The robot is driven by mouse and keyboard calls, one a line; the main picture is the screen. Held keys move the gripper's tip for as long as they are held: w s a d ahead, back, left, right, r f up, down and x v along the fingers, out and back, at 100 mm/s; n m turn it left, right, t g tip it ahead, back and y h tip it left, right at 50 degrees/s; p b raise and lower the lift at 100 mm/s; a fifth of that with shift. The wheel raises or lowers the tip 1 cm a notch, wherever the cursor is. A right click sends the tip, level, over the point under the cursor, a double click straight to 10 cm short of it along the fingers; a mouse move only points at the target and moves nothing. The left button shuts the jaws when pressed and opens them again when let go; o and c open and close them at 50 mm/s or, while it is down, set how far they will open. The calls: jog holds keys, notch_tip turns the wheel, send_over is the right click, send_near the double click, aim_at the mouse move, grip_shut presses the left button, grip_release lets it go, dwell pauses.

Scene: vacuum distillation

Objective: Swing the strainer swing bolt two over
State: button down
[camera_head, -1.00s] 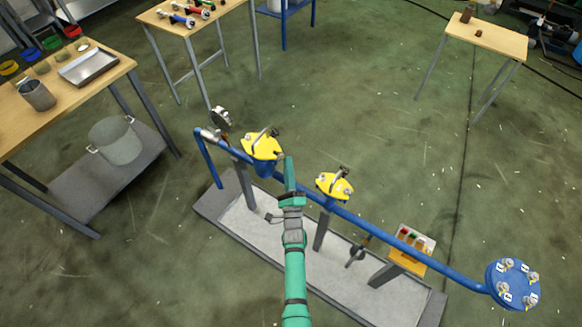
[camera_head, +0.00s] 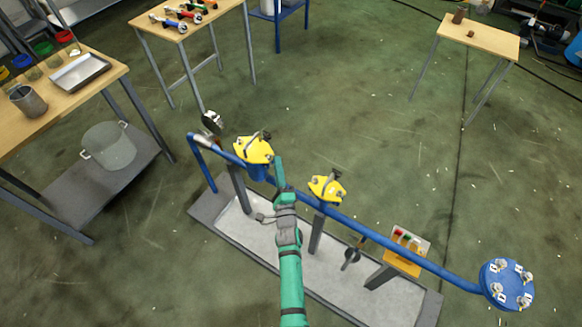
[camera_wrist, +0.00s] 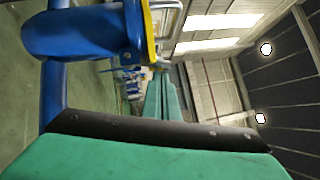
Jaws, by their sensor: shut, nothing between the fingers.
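Two blue vessels with yellow lids sit on a blue pipe (camera_head: 375,228). The left yellow lid (camera_head: 253,150) and the right yellow lid (camera_head: 327,188) each carry small metal bolts and a bar on top. I cannot tell which bolt is number two. My gripper (camera_head: 278,166) is shut and empty, just right of the left lid, between the two vessels. In the wrist view, the shut fingers (camera_wrist: 165,97) point ahead. A blue vessel body (camera_wrist: 80,35) with a yellow rim (camera_wrist: 150,35) and a metal loop (camera_wrist: 166,5) is at upper left, apart from the fingers.
A round blue flange (camera_head: 507,284) with tagged bolts ends the pipe at right. The rig stands in a grey tray (camera_head: 240,232).

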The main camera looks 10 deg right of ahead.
jog(key=shift+w+a+r, duration=0.25)
jog(key=shift+w+r, duration=0.05)
jog(key=shift+r, duration=0.25)
jog(key=shift+w+a+r, duration=0.1)
jog(key=shift+a+r, duration=0.05)
jog(key=shift+a, duration=0.05)
jog(key=shift+d, duration=0.15)
